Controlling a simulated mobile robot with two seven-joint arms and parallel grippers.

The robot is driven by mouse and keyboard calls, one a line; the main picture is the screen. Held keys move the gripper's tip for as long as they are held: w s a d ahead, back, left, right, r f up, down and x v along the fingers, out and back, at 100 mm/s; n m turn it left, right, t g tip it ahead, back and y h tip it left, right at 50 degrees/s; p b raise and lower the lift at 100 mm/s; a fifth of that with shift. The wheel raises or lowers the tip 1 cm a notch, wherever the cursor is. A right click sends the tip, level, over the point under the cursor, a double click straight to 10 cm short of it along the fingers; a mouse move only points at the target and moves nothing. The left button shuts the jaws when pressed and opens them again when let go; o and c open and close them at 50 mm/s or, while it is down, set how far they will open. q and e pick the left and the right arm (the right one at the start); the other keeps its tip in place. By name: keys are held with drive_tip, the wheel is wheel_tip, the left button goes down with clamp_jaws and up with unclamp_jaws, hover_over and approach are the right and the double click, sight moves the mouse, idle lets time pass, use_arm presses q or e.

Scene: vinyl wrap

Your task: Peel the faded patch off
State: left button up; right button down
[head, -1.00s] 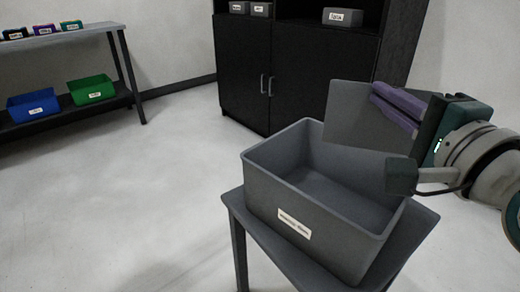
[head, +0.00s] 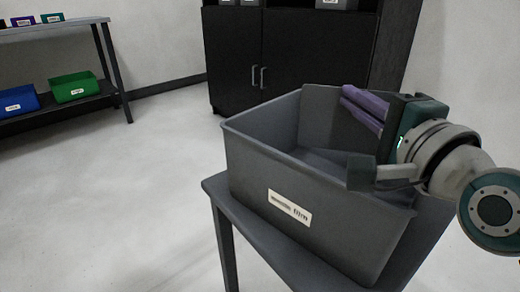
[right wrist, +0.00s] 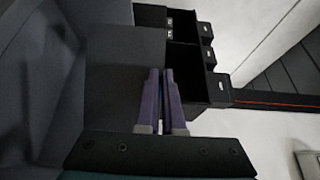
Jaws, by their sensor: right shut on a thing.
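My right gripper (head: 347,94), with purple fingers, is shut on a flat dark grey sheet, which I take to be the faded patch (head: 322,115). The sheet hangs from the fingertips over the open grey bin (head: 290,212), its lower part inside the rim. In the right wrist view the fingers (right wrist: 161,72) are close together, with the grey sheet (right wrist: 122,62) beside and beyond them. I cannot tell whether the sheet touches the bin. My left gripper is not in view. The surface the patch came from is not in view.
The labelled bin stands on a small dark table (head: 225,203). A black cabinet (head: 235,60) is behind. A shelf at the back left holds a blue bin (head: 18,101) and a green bin (head: 74,87). The pale floor (head: 120,200) at left is clear.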

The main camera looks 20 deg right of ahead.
drive_tip(key=shift+f, duration=0.3)
drive_tip(key=c, duration=1)
unclamp_jaws()
drive_tip(key=shift+o, duration=0.2)
drive_tip(key=s+a+p, duration=0.1)
drive_tip(key=s+p, duration=0.1)
drive_tip(key=s, duration=0.8)
